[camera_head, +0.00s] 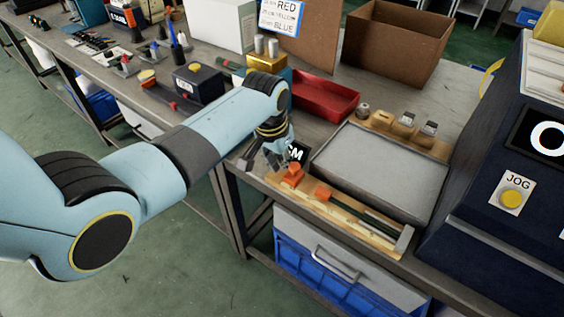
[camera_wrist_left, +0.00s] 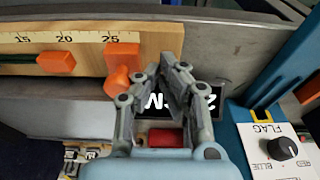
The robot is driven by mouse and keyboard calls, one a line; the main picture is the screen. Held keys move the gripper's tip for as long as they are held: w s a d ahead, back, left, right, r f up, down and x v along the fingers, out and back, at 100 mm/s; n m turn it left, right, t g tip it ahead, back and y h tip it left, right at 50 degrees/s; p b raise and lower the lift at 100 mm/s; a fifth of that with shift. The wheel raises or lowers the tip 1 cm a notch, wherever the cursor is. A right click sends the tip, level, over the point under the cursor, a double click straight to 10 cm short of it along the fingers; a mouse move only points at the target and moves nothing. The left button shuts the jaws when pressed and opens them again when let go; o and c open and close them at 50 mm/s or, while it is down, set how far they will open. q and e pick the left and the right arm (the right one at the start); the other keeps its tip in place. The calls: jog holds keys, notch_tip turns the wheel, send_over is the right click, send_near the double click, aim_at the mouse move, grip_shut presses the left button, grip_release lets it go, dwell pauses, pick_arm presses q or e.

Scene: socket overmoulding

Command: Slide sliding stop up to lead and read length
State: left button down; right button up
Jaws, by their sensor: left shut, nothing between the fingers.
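The wooden length gauge (camera_head: 378,236) lies along the bench's front edge. The orange sliding stop (camera_head: 291,175) sits near its left end; in the left wrist view the stop (camera_wrist_left: 122,57) covers the scale close to the 25 mark. The lead (camera_head: 365,217) is dark green and lies along the gauge. My right gripper is not in view.
A grey tray (camera_head: 375,170) lies behind the gauge and a red bin (camera_head: 325,98) farther back. A dark machine with a JOG button (camera_head: 511,198) stands at the right. In the left wrist view, a FLAG panel with a black knob (camera_wrist_left: 284,148) is at the right.

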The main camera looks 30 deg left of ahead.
aim_at(292, 166)
pick_arm(q)
jog(key=shift+s+d+p, duration=0.15)
jog(key=shift+d+p, duration=0.5)
jog(key=shift+d, duration=1.75)
jog(key=shift+a, duration=0.65)
jog(key=shift+r+p, duration=0.1)
jog(key=shift+p, duration=0.25)
notch_tip(292, 166, up, 7)
jog(key=p, duration=0.7)
jog(key=shift+p, duration=0.4)
